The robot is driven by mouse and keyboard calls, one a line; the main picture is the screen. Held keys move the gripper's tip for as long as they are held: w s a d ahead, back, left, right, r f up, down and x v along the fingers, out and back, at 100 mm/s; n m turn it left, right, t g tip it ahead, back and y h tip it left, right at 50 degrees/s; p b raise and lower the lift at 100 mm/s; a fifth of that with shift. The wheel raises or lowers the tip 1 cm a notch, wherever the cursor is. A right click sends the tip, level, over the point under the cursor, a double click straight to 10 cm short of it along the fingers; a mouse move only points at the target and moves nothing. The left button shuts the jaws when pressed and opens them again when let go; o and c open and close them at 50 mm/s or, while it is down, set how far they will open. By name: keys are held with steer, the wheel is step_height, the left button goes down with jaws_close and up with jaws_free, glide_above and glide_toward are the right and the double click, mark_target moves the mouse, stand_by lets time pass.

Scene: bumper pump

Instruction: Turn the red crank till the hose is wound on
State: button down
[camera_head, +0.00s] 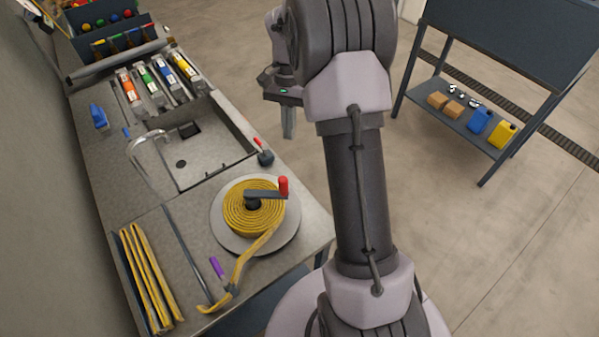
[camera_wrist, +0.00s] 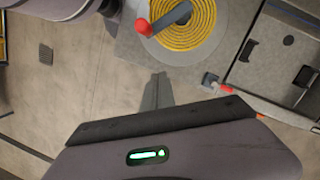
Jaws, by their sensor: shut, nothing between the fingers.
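The red crank handle (camera_head: 283,186) stands upright on the end of a dark crank arm (camera_head: 265,195) over the reel plate (camera_head: 290,228). The yellow hose (camera_head: 236,221) is coiled flat on the reel. Its loose tail (camera_head: 243,262) runs off the plate toward the bench's near edge. In the wrist view, the red knob (camera_wrist: 144,28) and the yellow coil (camera_wrist: 202,38) show at the top. My gripper (camera_head: 289,130) is shut and empty, pointing down over the floor beyond the bench edge, apart from the crank. Its fingers also show in the wrist view (camera_wrist: 158,92).
A sink (camera_head: 215,150) with a faucet and a small red-handled valve (camera_head: 263,152) lies behind the reel. Yellow strips (camera_head: 150,275) and a purple-handled tool (camera_head: 217,268) lie near the front. A shelf (camera_head: 470,125) stands at right. The floor between is clear.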

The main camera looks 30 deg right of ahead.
mark_target(287, 178)
steer(key=s+a+f+n+b, duration=0.2)
steer(key=f, duration=0.4)
steer(key=s+a+f+n+b, duration=0.1)
steer(key=s+a+f+b, duration=0.1)
steer(key=f, duration=0.5)
steer(key=shift+s+a+n, duration=0.25)
steer(key=shift+s+n, duration=0.15)
steer(key=shift+s, duration=0.1)
steer(key=s+m, duration=0.1)
steer(key=s+a+m+b, duration=0.1)
steer(key=m, duration=0.1)
steer(key=shift+s+a+y, duration=0.1)
steer(key=shift+s+y, duration=0.2)
steer(key=shift+s, duration=0.1)
steer(key=shift+w, duration=0.15)
steer(key=shift+r, duration=0.1)
